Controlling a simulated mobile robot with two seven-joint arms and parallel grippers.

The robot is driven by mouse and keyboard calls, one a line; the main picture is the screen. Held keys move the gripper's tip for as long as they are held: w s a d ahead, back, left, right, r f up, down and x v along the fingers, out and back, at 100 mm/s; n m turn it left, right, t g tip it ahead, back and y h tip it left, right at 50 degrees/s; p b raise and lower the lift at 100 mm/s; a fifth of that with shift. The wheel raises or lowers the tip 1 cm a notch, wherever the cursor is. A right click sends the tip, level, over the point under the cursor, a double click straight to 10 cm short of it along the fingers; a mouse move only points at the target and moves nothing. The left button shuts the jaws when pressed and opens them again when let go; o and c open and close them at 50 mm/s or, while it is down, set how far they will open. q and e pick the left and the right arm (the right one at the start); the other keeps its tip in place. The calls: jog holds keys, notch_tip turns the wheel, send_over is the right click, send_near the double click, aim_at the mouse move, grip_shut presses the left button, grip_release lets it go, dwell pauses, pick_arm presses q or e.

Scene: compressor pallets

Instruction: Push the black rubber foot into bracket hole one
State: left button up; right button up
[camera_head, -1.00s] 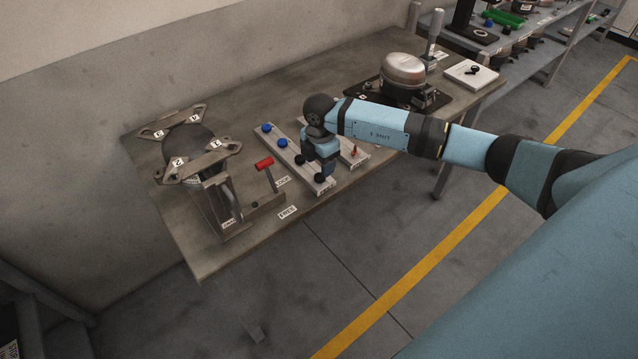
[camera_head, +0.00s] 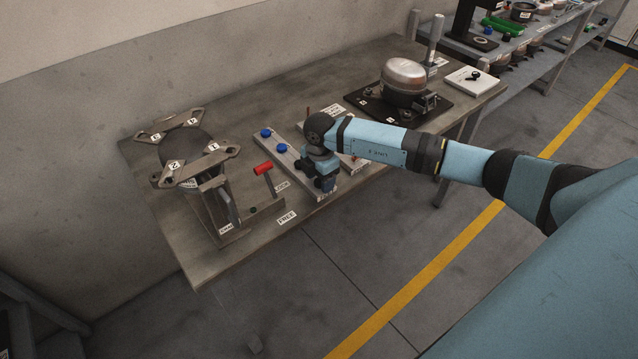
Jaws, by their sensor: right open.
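The compressor fixture at the left holds a metal bracket (camera_head: 224,153) with number labels; label 1 sits on its right arm. Bracket hole one is too small to make out. A pale strip (camera_head: 283,152) in the middle of the table carries two blue feet (camera_head: 273,140) and a black rubber foot (camera_head: 300,165). My right gripper (camera_head: 325,184) points down over the near end of this strip, open, beside the black foot. It hides part of the strip, and I cannot tell whether another black foot is between its fingers. My left gripper is not in view.
A red-handled tool (camera_head: 264,169) stands between fixture and strip. A second pale strip (camera_head: 352,161) lies partly behind my right arm. A compressor on a black plate (camera_head: 368,108) and a white board (camera_head: 471,79) stand at the back right.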

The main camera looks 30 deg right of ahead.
dwell(0.8)
grip_shut()
jog(key=shift+r, duration=0.15)
jog(key=shift+r+p, duration=2.35)
jog(key=shift+r, duration=0.55)
